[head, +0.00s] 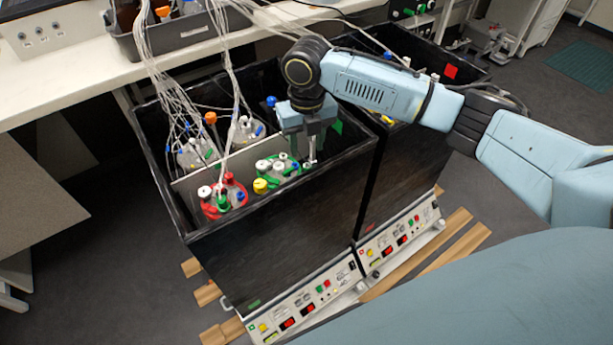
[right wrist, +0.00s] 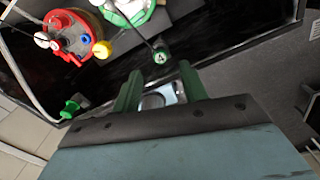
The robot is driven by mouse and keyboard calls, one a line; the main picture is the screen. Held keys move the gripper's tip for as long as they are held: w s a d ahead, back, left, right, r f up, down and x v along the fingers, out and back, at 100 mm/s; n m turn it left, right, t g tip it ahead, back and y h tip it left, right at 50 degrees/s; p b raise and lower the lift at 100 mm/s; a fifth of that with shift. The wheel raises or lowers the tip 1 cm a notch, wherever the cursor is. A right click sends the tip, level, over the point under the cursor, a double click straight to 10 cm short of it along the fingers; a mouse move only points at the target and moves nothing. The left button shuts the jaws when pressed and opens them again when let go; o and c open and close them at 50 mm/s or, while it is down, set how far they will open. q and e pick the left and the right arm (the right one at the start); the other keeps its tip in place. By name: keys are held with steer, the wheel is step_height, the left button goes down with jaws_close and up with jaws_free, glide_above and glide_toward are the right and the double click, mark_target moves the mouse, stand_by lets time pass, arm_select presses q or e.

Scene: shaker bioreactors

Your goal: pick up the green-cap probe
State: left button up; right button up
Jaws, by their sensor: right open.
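A green cap (head: 222,202) shows at the front of the red-lidded vessel (head: 208,208) in the black shaker box. A green cap also shows in the right wrist view (right wrist: 70,107), left of my fingers. My right gripper (head: 309,158) is open over the right part of this box, beside the green-lidded vessel (head: 279,166) and well right of the green cap. In the right wrist view its two green fingers (right wrist: 160,74) stand apart; a dark-tipped rod (right wrist: 160,55) with a small green mark lies just beyond them. My left gripper is not in view.
The black box wall (head: 285,208) rises between the vessels and the front control panel (head: 305,308). A yellow cap (head: 260,186) stands between the two front vessels. White tubes (head: 228,85) hang down into the box. A second shaker box adjoins on the right.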

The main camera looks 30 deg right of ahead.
mark_target(307, 165)
steer(key=shift+f, duration=0.65)
step_height(307, 165, down, 4)
steer(key=shift+f+b, duration=0.1)
steer(key=shift+b, duration=0.45)
steer(key=shift+f, duration=0.5)
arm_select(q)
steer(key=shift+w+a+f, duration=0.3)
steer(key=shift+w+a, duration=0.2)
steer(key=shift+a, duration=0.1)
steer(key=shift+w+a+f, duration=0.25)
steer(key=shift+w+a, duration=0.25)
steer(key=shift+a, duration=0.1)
arm_select(e)
steer(key=shift+c, duration=0.3)
steer(key=shift+c, duration=1.1)
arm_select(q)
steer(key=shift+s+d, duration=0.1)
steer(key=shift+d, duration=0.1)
arm_select(e)
jaws_close()
